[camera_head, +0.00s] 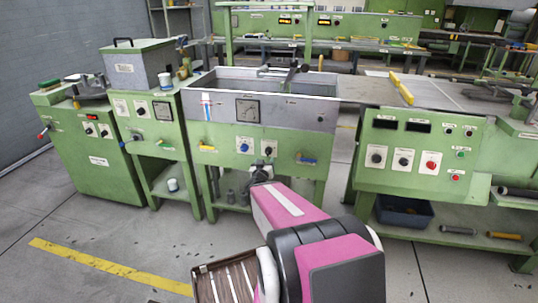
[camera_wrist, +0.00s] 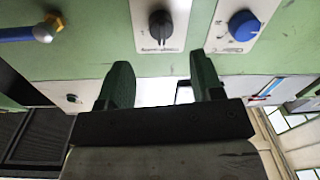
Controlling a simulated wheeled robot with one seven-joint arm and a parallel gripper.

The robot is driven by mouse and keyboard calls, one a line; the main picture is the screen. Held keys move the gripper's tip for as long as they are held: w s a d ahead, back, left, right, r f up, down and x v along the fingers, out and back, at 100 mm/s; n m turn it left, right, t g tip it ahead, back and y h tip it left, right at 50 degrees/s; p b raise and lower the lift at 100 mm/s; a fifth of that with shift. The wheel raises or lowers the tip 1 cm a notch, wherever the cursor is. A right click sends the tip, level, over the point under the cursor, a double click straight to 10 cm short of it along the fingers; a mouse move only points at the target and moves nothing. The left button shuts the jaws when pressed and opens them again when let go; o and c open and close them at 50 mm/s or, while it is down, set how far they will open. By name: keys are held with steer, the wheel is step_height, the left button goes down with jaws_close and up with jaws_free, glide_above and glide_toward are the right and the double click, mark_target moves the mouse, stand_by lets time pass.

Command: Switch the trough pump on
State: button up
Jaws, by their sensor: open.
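The green trough stand with a steel trough (camera_head: 230,84) is in the middle of the head view. Its front has a black rotary knob (camera_head: 268,148) on a white plate and a blue knob (camera_head: 245,144) to its left. In the wrist view the black knob (camera_wrist: 160,25) shows at the top middle and the blue knob (camera_wrist: 243,25) to its right. The plate lettering is too small to read. My gripper (camera_wrist: 160,82) is open and empty, its two fingers pointing toward the panel, apart from the black knob.
A blue-handled valve (camera_head: 305,158) sticks out right of the knobs; it shows at upper left in the wrist view (camera_wrist: 30,33). A gauge (camera_head: 248,111) sits above. A control console (camera_head: 418,150) stands at right, another green unit (camera_head: 150,125) at left. Floor before them is open.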

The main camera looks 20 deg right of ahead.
mark_target(268, 154)
steer(key=x, duration=0.7)
steer(key=shift+w+d, duration=0.1)
steer(key=shift+w, duration=0.25)
steer(key=c, duration=0.9)
